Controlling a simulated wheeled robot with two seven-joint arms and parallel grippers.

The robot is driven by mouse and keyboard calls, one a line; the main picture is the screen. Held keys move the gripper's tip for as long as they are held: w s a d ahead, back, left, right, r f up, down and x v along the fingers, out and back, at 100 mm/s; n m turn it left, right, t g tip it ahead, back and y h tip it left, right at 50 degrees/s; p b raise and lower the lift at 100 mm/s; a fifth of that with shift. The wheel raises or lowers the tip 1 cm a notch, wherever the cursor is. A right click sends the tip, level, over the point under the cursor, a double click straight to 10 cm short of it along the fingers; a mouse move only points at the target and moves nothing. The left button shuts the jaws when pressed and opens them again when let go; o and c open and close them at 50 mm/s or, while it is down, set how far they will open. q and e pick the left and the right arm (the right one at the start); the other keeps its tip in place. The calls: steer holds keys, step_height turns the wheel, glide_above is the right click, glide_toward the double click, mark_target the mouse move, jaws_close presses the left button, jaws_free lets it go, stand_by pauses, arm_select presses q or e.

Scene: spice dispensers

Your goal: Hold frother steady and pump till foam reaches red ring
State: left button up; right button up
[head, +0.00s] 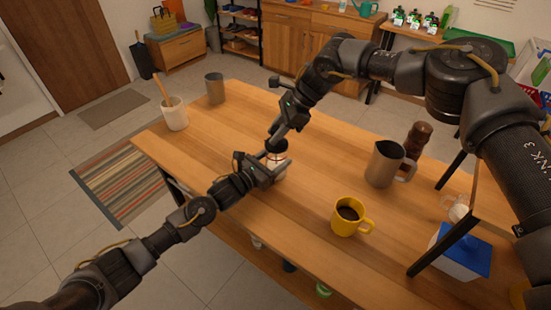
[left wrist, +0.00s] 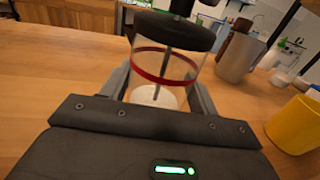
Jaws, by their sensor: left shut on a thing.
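The frother (head: 278,158) is a clear jar standing on the wooden table, with a black lid, a central rod and a red ring. In the left wrist view the jar (left wrist: 150,86) shows white milk or foam (left wrist: 155,97) low at its bottom, below the red ring (left wrist: 166,77). My left gripper (head: 272,172) is shut around the jar, with a finger on each side. My right gripper (head: 273,147) is directly above the frother, at the top of its rod. Its fingertips are too small and dark to show whether they grip the knob.
A yellow mug (head: 344,222) of dark liquid and a metal pitcher (head: 383,165) stand right of the frother, with a brown grinder (head: 418,138) behind. A white crock (head: 174,115) and a grey metal cup (head: 215,88) stand at the left. The table's middle is mostly clear.

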steer(key=c, duration=0.4)
steer(key=shift+r, duration=3.15)
